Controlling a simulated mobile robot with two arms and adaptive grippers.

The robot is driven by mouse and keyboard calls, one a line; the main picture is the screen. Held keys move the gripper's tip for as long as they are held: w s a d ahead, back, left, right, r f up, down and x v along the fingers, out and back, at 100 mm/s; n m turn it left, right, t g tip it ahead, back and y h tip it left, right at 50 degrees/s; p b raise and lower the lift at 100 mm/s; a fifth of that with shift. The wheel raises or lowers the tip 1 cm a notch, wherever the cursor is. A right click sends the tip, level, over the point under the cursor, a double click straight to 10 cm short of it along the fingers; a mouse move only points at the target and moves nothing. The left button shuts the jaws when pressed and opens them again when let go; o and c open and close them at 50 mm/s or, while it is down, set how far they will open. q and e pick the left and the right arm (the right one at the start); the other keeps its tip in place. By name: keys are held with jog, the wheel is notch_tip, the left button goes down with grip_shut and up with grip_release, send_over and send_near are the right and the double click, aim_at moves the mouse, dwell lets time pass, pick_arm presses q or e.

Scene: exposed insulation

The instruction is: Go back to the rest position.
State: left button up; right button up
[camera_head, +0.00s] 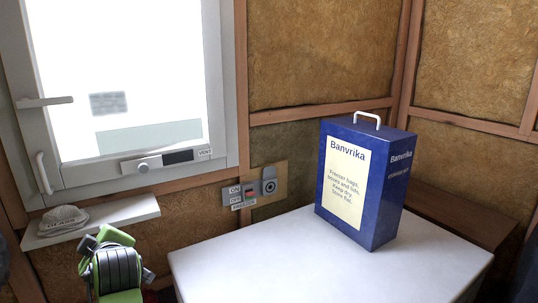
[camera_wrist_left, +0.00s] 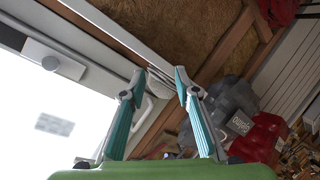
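My left gripper (camera_head: 106,246) shows at the lower left of the head view, with green and black housing, in front of the wall below the window and close to the small white shelf (camera_head: 95,222). In the left wrist view its two teal-padded fingers (camera_wrist_left: 156,84) stand apart with nothing held between them. The shelf edge and wall lie beyond the fingertips there. My right gripper is not in either view.
A blue Banvrika box (camera_head: 388,205) with a white handle stands on a white-topped surface (camera_head: 300,270). A grey cap-like item (camera_head: 63,220) lies on the shelf. A window (camera_head: 135,80) and switch panel (camera_head: 262,187) are on the wall. Grey and red bags (camera_wrist_left: 262,138) show in the wrist view.

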pick_arm(q)
jog(key=s+d+f+m+g+h, duration=0.1)
jog(key=s+d+f+m+h, duration=0.15)
jog(key=s+f+m, duration=0.35)
jog(key=s+d+f+m+g+h, duration=0.1)
jog(key=s+d+f, duration=0.3)
jog(key=f, duration=0.4)
jog(key=s+d+f+m+h, duration=0.25)
jog(key=s+f+m, duration=0.2)
jog(key=f, duration=0.35)
jog(key=s+d+f+m+g+h, duration=0.2)
jog(key=s+d+f+m, duration=0.25)
jog(key=s, duration=0.55)
jog(key=s+d+f+m+g+h, duration=0.2)
jog(key=s+d+f+m+g, duration=0.15)
jog(key=s+d, duration=0.4)
jog(key=s+a+f, duration=0.1)
jog(key=s+f, duration=0.1)
jog(key=f, duration=1.1)
jog(key=s+f, duration=0.2)
jog(key=f, duration=1)
jog(key=s+a+f+g, duration=0.1)
jog(key=s+a+f, duration=0.2)
jog(key=s+f, duration=1.4)
jog(key=shift+a+f+g, duration=0.15)
jog(key=shift+f+g, duration=0.2)
